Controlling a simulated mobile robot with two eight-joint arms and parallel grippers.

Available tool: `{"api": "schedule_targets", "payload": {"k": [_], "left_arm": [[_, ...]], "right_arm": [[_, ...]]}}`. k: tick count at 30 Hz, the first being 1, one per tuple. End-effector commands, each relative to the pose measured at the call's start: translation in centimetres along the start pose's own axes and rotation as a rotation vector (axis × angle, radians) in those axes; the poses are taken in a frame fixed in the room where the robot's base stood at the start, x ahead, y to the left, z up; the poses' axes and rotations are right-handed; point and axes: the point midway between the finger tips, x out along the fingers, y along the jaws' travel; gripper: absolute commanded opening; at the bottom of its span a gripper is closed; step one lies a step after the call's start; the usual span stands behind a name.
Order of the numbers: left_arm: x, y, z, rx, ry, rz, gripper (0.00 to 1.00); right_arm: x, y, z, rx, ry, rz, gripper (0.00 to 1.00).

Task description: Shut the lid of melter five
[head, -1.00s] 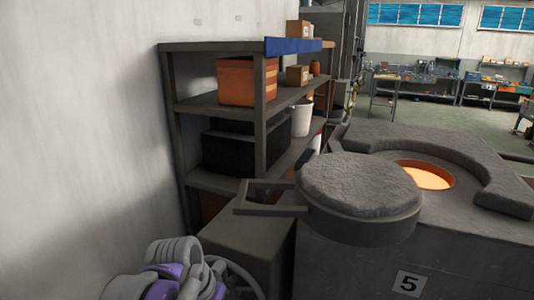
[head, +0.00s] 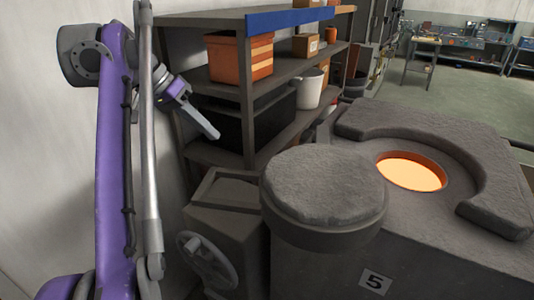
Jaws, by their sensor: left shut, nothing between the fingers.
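Melter five (head: 400,262) is a grey block with a plate marked 5 on its front. Its round opening (head: 411,172) glows orange and is uncovered. The thick round lid (head: 325,187) is swung out to the left of the opening, level, over the melter's front left edge. The lid's handle frame (head: 226,190) sticks out to its left. My left gripper (head: 208,130) is shut and empty, above and to the left of the handle, apart from it, in front of the shelf. My right gripper is not in view.
A metal shelf (head: 249,113) with an orange crate (head: 226,57), boxes and a white bucket (head: 310,88) stands behind the left gripper. A handwheel (head: 207,260) sits below the handle. A raised curved rim surrounds the opening's far side. A white wall is at left.

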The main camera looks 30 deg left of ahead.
Motion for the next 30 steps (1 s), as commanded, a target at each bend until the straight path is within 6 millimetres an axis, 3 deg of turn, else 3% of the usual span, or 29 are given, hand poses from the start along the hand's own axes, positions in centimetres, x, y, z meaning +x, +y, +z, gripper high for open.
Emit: {"api": "schedule_targets", "payload": {"k": [5,18,24,30], "left_arm": [[1.4,-0.1,0.1,0.001,-0.003,0.002,0.00],[10.4,0.0,0.2,0.002,-0.004,0.002,0.00],[11.4,2.7,0.0,0.002,-0.001,0.001,0.00],[11.9,3.5,0.0,0.001,0.000,0.001,0.00]], "right_arm": [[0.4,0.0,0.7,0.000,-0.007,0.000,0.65],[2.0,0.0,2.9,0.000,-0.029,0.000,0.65],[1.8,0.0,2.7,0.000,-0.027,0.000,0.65],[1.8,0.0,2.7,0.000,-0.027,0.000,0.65]]}}
